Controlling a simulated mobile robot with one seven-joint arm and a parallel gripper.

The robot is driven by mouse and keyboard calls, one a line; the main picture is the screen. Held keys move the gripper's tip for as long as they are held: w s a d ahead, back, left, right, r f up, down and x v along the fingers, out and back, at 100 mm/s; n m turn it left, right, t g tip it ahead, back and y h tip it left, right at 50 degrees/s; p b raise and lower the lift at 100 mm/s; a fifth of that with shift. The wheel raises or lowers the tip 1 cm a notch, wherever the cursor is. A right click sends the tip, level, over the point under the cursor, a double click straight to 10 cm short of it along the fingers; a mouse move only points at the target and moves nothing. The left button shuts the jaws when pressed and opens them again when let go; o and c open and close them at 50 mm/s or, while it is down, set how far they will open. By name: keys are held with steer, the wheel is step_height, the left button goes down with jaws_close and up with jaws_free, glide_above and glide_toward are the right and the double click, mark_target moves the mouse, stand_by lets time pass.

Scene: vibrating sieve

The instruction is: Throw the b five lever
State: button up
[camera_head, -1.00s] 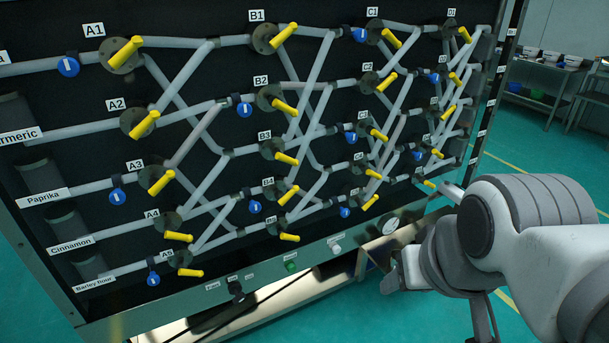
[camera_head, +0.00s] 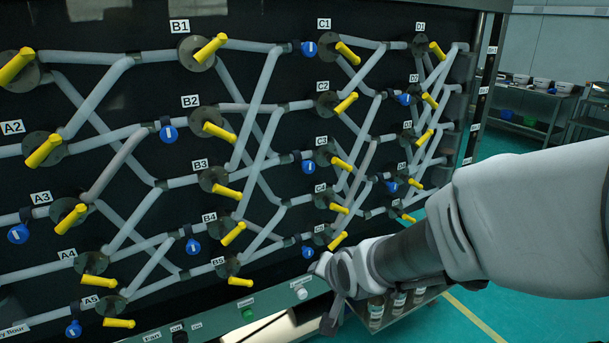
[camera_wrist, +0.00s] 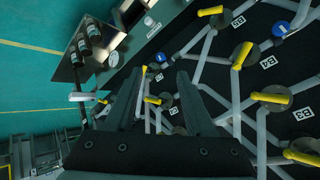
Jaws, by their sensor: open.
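The B5 lever (camera_head: 241,282) is a yellow handle on a dark round hub at the bottom of the B column, beside its B5 label. In the head view it points right and slightly down. In the wrist view the B5 lever (camera_wrist: 210,11) shows at the top, right of the fingers. My gripper (camera_head: 334,312) is to the right of the lever and a little lower, apart from it. In the wrist view my gripper (camera_wrist: 157,82) is open with nothing between its fingers.
The B4 lever (camera_head: 234,234) is just above B5. A blue handle (camera_head: 193,246) is to the upper left. Below runs a panel ledge with a green button (camera_head: 247,312) and a white knob (camera_head: 302,292). Bottles (camera_head: 376,310) stand on a low shelf at right.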

steer(key=w+a+f+m+t+y+b, duration=0.1)
steer(key=w+a+f+m+y+b, duration=0.25)
steer(key=a+f, duration=0.6)
steer(key=m+t+y+b, duration=0.2)
steer(key=m+t+b, duration=0.2)
steer(key=m, duration=0.7)
glide_toward(240, 283)
steer(key=b+x, duration=0.2)
steer(key=x, duration=0.9)
steer(key=shift+b, duration=0.35)
jaws_close()
